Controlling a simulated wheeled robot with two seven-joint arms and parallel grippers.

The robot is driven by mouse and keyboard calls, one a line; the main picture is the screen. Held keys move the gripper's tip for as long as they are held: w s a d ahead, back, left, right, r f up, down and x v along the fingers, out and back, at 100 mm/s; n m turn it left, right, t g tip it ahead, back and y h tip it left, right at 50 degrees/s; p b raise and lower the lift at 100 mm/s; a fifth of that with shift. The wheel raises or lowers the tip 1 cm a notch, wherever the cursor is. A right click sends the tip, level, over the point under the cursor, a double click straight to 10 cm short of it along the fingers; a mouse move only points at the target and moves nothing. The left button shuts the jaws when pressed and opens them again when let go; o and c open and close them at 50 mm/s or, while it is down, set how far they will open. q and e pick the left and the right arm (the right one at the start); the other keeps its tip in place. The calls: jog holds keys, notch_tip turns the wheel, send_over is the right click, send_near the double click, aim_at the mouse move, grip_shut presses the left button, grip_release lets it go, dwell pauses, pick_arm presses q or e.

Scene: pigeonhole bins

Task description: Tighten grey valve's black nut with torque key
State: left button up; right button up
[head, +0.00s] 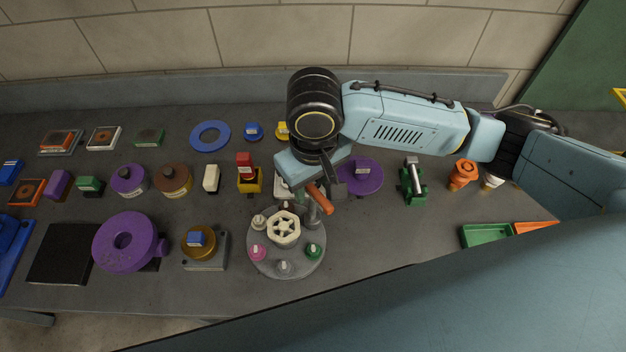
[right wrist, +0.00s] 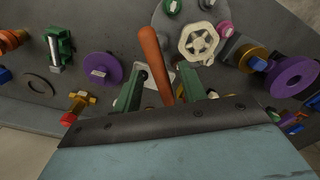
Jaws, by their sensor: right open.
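The torque key's orange handle (head: 320,198) stands tilted at the back right of a round grey plate (head: 256,262). The handle also shows in the right wrist view (right wrist: 154,60). My right gripper (head: 303,176) is over the handle's far end. In the right wrist view my right gripper (right wrist: 174,84) is open, with the handle reaching between its two green fingers. A grey valve (head: 285,267) sits at the plate's front edge; I cannot make out its black nut. A taller grey fitting (head: 311,211) stands by the handle. My left gripper is out of view.
A cream handwheel (head: 283,228) is at the plate's middle, with pink (head: 257,252) and green (head: 314,250) valves around it. A purple disc (head: 361,176) lies behind right. A gold knob (head: 198,243) is left.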

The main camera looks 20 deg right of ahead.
jog(key=shift+f, duration=1.05)
jog(key=shift+w, duration=0.1)
jog(key=shift+c, duration=0.2)
grip_shut()
jog(key=m, duration=0.7)
jog(key=shift+m, duration=0.3)
